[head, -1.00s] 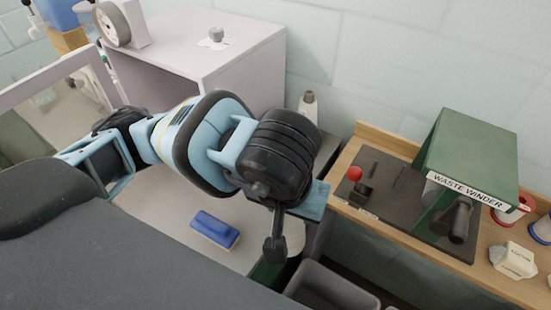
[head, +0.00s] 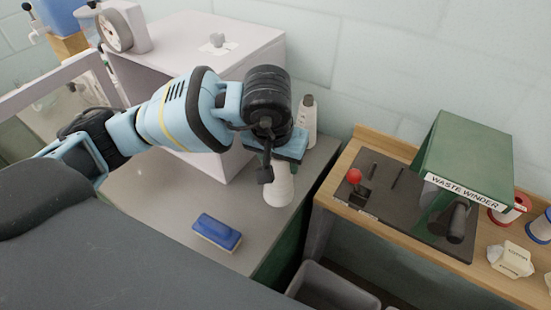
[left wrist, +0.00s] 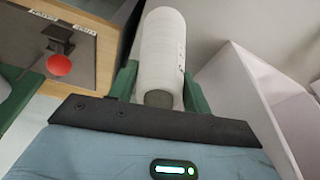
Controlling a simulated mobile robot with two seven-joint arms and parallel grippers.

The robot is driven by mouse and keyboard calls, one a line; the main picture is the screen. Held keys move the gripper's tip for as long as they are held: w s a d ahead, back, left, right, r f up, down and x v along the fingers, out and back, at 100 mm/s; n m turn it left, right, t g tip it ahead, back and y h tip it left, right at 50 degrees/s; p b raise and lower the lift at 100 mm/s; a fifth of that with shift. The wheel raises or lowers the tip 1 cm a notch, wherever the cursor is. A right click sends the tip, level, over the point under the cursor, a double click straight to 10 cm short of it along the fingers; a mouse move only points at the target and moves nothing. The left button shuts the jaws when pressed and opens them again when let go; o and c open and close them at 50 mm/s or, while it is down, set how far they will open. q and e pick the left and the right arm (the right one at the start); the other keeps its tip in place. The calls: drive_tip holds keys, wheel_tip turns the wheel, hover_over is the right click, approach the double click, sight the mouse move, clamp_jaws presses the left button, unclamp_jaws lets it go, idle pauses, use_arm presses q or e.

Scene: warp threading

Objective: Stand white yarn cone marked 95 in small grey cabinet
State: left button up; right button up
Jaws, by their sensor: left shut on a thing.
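My left gripper (head: 275,150) is shut on a white yarn cone (head: 278,187) and holds it over the grey bench, just right of the cabinet. In the left wrist view the cone (left wrist: 163,45) sits between the green fingers of the gripper (left wrist: 158,85), its grey core end facing the camera. Small dark marks show on its side, too small to read. The small grey cabinet (head: 235,42) stands at the back left of the bench with an open front, partly hidden behind my left arm. Its pale panels (left wrist: 240,80) show at the right of the left wrist view. My right gripper is not in view.
A blue brush (head: 217,232) lies on the bench (head: 165,205). The waste winder (head: 465,160) and a red-knobbed lever (head: 355,177) stand on a wooden bench at right. A grey bin (head: 335,290) is below.

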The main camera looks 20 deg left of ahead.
use_arm(q)
drive_tip(key=shift+w+a+f, duration=0.3)
drive_tip(key=shift+w+f, duration=0.2)
drive_tip(key=shift+f, duration=0.15)
drive_tip(key=shift+w+a+f, duration=0.35)
drive_tip(key=shift+w+f, duration=0.15)
drive_tip(key=shift+f, duration=0.1)
drive_tip(key=shift+w+a+f, duration=0.3)
drive_tip(key=shift+w+f, duration=0.2)
drive_tip(key=shift+f, duration=0.15)
drive_tip(key=shift+f, duration=0.2)
drive_tip(key=o, duration=1.5)
